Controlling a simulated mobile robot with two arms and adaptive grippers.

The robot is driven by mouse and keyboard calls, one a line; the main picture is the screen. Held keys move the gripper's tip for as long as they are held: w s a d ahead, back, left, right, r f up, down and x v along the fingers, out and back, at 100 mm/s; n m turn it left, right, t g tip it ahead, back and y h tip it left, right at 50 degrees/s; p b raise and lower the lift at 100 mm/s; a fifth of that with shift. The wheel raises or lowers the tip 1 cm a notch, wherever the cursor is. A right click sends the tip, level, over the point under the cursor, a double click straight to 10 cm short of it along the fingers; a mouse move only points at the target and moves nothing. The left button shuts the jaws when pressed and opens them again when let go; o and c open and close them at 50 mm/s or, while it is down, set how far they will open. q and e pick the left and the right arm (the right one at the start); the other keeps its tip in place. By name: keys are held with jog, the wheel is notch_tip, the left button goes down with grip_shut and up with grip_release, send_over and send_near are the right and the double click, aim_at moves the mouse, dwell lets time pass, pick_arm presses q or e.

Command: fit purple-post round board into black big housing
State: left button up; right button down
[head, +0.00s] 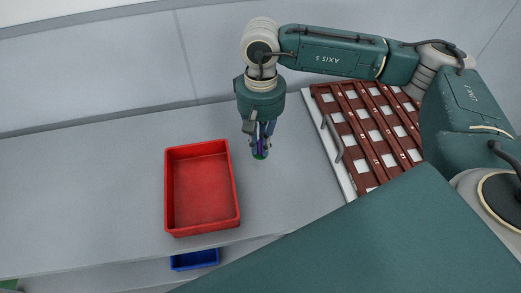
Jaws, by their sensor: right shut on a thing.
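My right gripper (261,150) points down over the grey bench, between the red bin and the brown rack. It is shut on the purple-post round board (259,156), of which a bit of purple and a green edge show at the fingertips. The fingers hide most of the board. I cannot tell how high it is above the bench. No black big housing can be made out in this view. My left gripper is not in view.
An empty-looking red bin (235,190) stands on the bench (90,190). A brown slotted rack (362,122) with pale squares and a grey handle (332,138) lies right of the gripper. A blue bin (195,260) sits lower, below the front edge. The bench's left is clear.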

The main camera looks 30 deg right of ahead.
aim_at(261, 162)
jog(key=shift+f+p, duration=0.55)
jog(key=shift+f, duration=1.75)
jog(key=shift+f, duration=0.15)
jog(key=c, duration=1.8)
grip_release()
jog(key=shift+o, duration=0.2)
